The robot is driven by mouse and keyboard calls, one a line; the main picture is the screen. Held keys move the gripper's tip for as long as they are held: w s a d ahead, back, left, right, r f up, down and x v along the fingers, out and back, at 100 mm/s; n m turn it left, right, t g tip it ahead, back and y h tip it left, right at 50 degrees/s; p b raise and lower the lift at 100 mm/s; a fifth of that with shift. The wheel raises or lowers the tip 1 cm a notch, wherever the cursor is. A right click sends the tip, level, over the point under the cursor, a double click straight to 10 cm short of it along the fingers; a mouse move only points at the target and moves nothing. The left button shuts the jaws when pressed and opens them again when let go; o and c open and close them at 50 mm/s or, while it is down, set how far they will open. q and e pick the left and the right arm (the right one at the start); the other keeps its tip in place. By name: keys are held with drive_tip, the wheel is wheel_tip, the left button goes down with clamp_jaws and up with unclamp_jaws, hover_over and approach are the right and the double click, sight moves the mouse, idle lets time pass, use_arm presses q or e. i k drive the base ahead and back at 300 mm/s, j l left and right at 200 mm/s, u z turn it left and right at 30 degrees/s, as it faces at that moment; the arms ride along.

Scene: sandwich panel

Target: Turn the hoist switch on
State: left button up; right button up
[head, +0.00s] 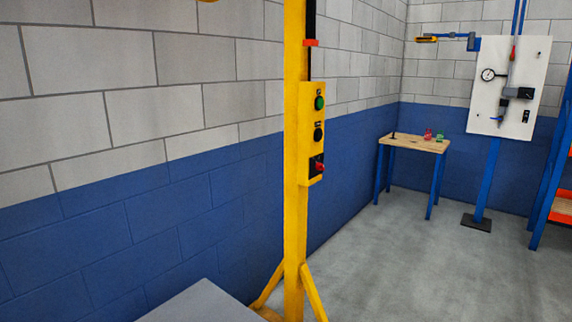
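A yellow control box (304,160) is mounted on the yellow hoist post (294,232), a little right of the middle of the head view. It carries a green button (319,103) at the top and a black button (318,134) below it. A red switch (320,167) on a dark plate sits at the bottom of the box. The switch is too small for me to tell its position. Neither of my grippers shows in the head view.
A grey flat surface (203,304) lies at the bottom left, before the post. The post's slanted braces (313,292) spread at its foot. A wooden table (416,143) and a white gauge panel (508,85) stand behind at the right. The grey floor (390,265) right of the post is clear.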

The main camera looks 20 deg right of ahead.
sight(317, 166)
drive_tip(key=i+l+u, duration=0.1)
drive_tip(key=l, duration=0.25)
drive_tip(key=i+l+u, duration=0.15)
drive_tip(key=l, duration=0.2)
drive_tip(key=i+l+u, duration=0.1)
drive_tip(key=l, duration=0.25)
drive_tip(key=i+l+u, duration=0.15)
drive_tip(key=l, duration=0.25)
drive_tip(key=i+l+u, duration=0.1)
drive_tip(key=l, duration=0.25)
drive_tip(key=i, duration=0.05)
